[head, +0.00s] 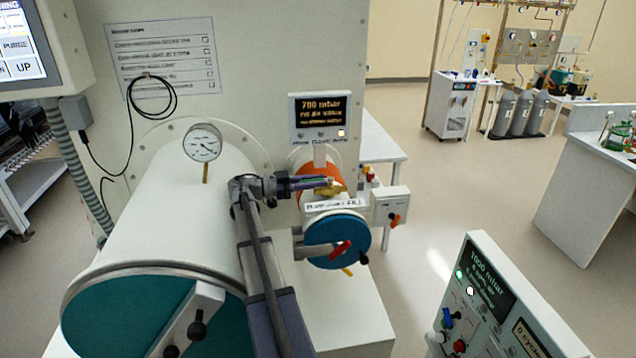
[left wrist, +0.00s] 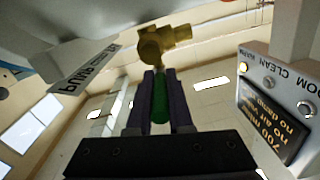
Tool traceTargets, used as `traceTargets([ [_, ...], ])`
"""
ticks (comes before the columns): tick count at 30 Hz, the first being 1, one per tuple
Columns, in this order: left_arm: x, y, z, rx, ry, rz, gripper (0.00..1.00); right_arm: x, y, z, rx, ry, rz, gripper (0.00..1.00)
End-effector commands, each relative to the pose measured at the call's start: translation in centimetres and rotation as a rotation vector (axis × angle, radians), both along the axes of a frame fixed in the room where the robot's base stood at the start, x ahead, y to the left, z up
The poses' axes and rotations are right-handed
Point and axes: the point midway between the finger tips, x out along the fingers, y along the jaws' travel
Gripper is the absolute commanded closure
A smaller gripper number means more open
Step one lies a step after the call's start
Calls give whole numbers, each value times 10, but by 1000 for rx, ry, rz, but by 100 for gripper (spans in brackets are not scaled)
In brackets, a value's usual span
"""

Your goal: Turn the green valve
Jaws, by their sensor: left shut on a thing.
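The green valve's handle (left wrist: 160,98) sits between the two fingers of my left gripper in the left wrist view. Its brass body (left wrist: 164,40) is just beyond the fingertips, and the brass also shows in the head view (head: 332,188), on top of the small antechamber cylinder. My left gripper (head: 312,183) is shut on the green handle, reaching in from the left above the cylinder. In the head view the fingers hide most of the handle. My right gripper is not in view.
The small cylinder with a blue door (head: 336,243) and red handle is under the gripper. A large cylinder (head: 165,215) with a gauge (head: 203,143) stands left. A display reading 700 mbar (head: 321,112) is behind. A control panel (head: 490,300) stands front right. Open floor lies right.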

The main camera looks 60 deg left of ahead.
Motion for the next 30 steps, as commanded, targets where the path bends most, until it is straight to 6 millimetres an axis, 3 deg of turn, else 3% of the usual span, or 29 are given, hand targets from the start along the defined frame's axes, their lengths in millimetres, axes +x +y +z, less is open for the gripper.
traceTargets([
  [20, 1, 2, 0, 0, -1, -57, 100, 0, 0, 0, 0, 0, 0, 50],
  [21, 1, 2, 0, 0, -1, -57, 79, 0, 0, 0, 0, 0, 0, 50],
  [28, 1, 2, 0, 0, 0, -57, 53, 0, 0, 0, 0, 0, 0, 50],
  [30, 1, 2, 0, 0, 0, -56, 52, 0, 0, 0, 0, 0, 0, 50],
])
